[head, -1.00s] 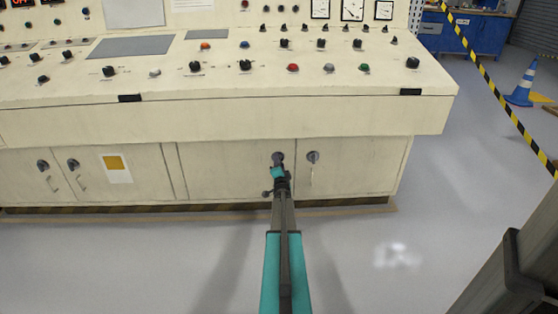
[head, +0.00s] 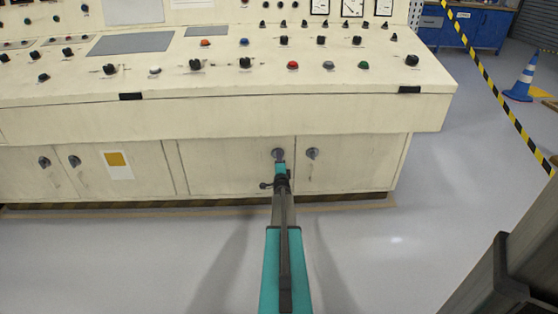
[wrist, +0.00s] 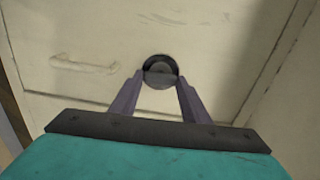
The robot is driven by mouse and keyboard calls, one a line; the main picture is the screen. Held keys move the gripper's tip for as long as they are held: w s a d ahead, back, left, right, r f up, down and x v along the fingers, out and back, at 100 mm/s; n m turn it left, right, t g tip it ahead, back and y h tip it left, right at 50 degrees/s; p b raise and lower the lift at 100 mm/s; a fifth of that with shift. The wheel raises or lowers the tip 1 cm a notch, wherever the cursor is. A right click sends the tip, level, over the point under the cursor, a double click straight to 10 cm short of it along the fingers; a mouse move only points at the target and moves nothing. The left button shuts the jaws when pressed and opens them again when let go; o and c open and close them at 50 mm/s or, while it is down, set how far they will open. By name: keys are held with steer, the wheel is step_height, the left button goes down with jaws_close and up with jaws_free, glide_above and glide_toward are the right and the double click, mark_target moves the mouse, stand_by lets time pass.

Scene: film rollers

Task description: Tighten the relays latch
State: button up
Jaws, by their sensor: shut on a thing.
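A round dark latch (head: 278,153) sits near the top right corner of a cream cabinet door, just left of a door seam. It also shows in the wrist view as a dark disc (wrist: 161,68) with a paler lower part. My gripper (wrist: 160,80) has one purple finger on each side of the latch and is shut on it. In the head view my gripper (head: 279,161) reaches straight at the latch, and the fingers are small and partly hidden. A second latch (head: 312,153) is on the door just right of the seam. I cannot read any relays label.
Two more latches (head: 44,162) are on the left doors, near a yellow-and-white sticker (head: 117,164). The console's sloping panel (head: 220,75) of knobs and buttons overhangs the doors. A pale pull handle (wrist: 83,65) is left of the held latch. The grey floor in front is clear.

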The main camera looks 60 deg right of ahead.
steer(key=o, duration=1)
steer(key=shift+s, duration=0.1)
steer(key=shift+o, duration=0.2)
steer(key=p+v, duration=0.2)
steer(key=v, duration=1.1)
steer(key=shift+s+a, duration=0.25)
steer(key=shift+a, duration=0.1)
